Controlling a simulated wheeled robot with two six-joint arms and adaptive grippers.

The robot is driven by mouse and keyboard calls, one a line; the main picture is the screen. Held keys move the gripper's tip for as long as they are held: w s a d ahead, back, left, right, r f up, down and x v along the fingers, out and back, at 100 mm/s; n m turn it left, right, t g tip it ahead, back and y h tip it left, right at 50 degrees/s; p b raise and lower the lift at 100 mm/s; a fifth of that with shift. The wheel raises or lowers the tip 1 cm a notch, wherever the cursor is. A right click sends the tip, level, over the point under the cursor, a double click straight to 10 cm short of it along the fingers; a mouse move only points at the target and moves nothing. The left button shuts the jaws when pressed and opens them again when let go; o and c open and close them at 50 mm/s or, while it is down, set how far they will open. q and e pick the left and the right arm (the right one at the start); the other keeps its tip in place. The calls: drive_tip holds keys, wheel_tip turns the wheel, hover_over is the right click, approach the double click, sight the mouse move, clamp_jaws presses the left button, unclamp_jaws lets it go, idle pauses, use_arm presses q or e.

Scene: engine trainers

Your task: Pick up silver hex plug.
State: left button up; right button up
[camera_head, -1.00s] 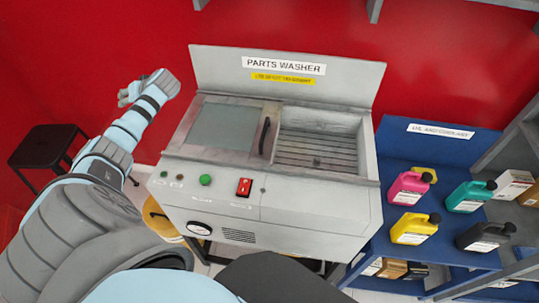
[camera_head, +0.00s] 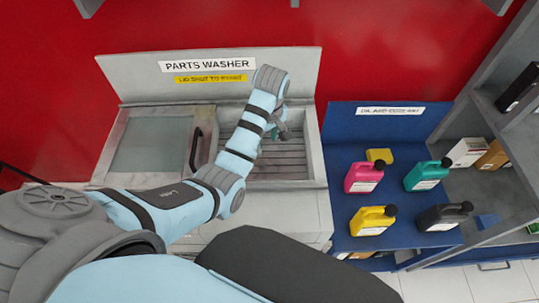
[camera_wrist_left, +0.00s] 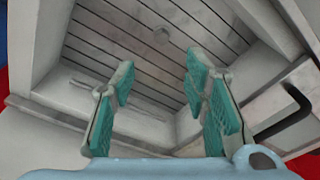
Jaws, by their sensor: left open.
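My left gripper (camera_head: 275,132) hangs over the open basin of the parts washer in the head view. In the left wrist view its teal-padded fingers (camera_wrist_left: 160,72) are spread apart with nothing between them, above the slatted basin floor. In the head view I cannot make out the plug. My right gripper is not in view.
The basin walls of the parts washer (camera_head: 313,155) rise close around the left gripper. Its lid (camera_head: 150,145) with a dark handle is on the left. A blue shelf (camera_head: 340,150) on the right holds several coloured bottles, including a pink one (camera_head: 363,177).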

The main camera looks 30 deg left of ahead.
use_arm(q)
drive_tip(key=b, duration=0.2)
hover_over(262, 162)
drive_tip(key=s, duration=0.2)
drive_tip(key=f, duration=0.7)
drive_tip(key=shift+w+d+f, duration=0.25)
drive_tip(key=shift+d, duration=0.15)
drive_tip(key=f+b, duration=0.1)
drive_tip(key=f, duration=0.1)
drive_tip(key=w+f, duration=0.1)
drive_tip(key=f, duration=0.2)
drive_tip(key=shift+w+a+f+b, duration=0.2)
drive_tip(key=shift+f+b, duration=0.15)
drive_tip(key=shift+a, duration=0.1)
drive_tip(key=shift+s+r, duration=0.1)
drive_tip(key=shift+s, duration=0.05)
drive_tip(key=shift+c, duration=0.6)
clamp_jaws()
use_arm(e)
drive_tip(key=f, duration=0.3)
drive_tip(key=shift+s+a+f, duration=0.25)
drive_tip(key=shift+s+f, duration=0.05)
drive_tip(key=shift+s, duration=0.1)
